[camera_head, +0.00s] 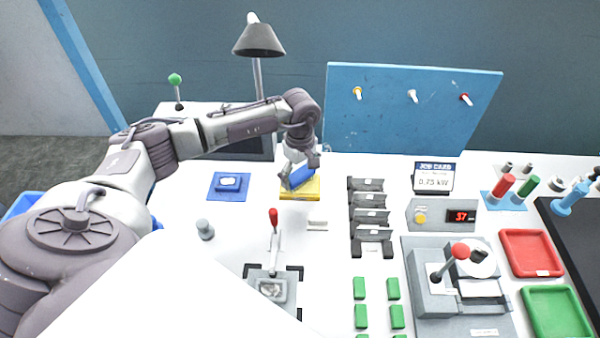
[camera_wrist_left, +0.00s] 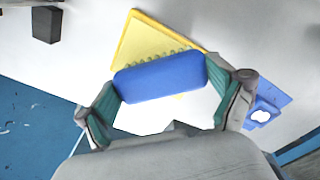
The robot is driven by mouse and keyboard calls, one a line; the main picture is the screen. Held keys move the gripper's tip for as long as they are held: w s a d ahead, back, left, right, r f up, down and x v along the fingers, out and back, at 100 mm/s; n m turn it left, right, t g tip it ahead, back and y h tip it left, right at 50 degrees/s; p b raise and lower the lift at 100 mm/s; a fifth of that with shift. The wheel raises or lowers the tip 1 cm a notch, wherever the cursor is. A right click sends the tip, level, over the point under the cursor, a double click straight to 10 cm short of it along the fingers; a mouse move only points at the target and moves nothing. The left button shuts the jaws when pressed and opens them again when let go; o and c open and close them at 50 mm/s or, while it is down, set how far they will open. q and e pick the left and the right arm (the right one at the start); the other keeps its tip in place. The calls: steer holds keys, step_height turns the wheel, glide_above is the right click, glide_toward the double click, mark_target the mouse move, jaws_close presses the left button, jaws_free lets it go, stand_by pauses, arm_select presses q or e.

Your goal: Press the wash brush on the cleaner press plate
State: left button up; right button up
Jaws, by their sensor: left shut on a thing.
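My left gripper (camera_head: 296,170) is shut on the wash brush (camera_head: 301,177), a blue block with green bristles. In the left wrist view the brush (camera_wrist_left: 160,78) lies between the two fingers of the gripper (camera_wrist_left: 174,88), its bristles facing the yellow plate. The yellow plate (camera_head: 300,194), which I take as the cleaner press plate, lies on the white bench under the brush. It also shows in the left wrist view (camera_wrist_left: 140,43). The brush looks tilted in the head view and overlaps the plate. I cannot tell whether the bristles touch it. My right gripper is not in view.
A blue mat (camera_head: 229,193) with a blue-and-white pad lies left of the plate. A red-handled lever device (camera_head: 273,240) stands in front. Dark holders (camera_head: 368,200) stand to the right. A lamp (camera_head: 258,40) rises behind.

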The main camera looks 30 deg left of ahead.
mark_target(301, 173)
arm_select(q)
steer(key=shift+r+p, duration=1.95)
steer(key=shift+r, duration=1.5)
steer(key=shift+d, duration=0.1)
